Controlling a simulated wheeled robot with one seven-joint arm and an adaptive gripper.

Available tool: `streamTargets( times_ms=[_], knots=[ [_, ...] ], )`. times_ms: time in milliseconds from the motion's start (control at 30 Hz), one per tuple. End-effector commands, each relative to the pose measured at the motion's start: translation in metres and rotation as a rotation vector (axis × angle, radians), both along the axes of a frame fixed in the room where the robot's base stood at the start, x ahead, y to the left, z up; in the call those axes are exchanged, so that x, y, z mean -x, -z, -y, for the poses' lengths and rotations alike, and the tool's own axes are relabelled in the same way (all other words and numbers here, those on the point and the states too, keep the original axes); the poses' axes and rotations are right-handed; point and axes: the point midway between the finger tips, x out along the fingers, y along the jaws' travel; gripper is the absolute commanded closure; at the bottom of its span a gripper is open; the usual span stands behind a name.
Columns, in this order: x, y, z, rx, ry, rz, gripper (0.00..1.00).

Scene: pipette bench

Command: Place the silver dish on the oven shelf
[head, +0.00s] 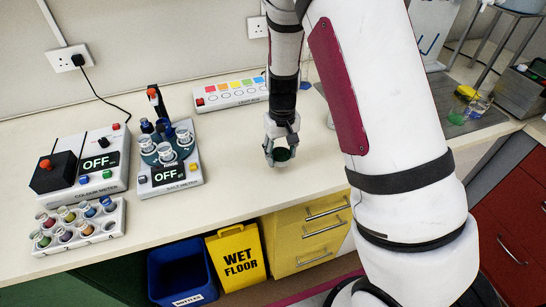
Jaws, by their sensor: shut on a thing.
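My gripper (281,146) points down over the bench, right of the salt meter, near the bench's front edge. It is shut on a small round vessel (282,155) with a dark green inside or top. The fingers hide part of it, and I cannot tell whether it is the silver dish or whether it touches the bench. I see no other silver dish, and no oven or oven shelf is in view.
Left of the gripper stand the salt meter (171,184), the colour meter (98,172) and a vial rack (60,240). A light box (230,94) lies behind. A sink area (460,122) is at right. The bench around the gripper is clear.

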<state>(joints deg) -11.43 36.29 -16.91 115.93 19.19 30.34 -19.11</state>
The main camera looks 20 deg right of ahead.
Motion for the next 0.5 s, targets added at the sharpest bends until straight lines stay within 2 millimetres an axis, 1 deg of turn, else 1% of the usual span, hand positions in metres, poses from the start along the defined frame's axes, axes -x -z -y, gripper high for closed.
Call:
streamTargets(
  times_ms=[33,100,200,267,500],
  knots=[
    [-0.007,0.001,-0.006,0.001,-0.004,0.0,0.78],
    [-0.014,0.002,-0.012,0.002,-0.002,-0.001,0.78],
    [-0.021,0.002,-0.017,0.001,-0.001,0.0,0.78],
    [-0.021,0.004,-0.018,0.0,0.001,-0.002,0.78],
    [-0.02,0.031,-0.018,0.0,0.001,-0.003,0.78]
  ],
)
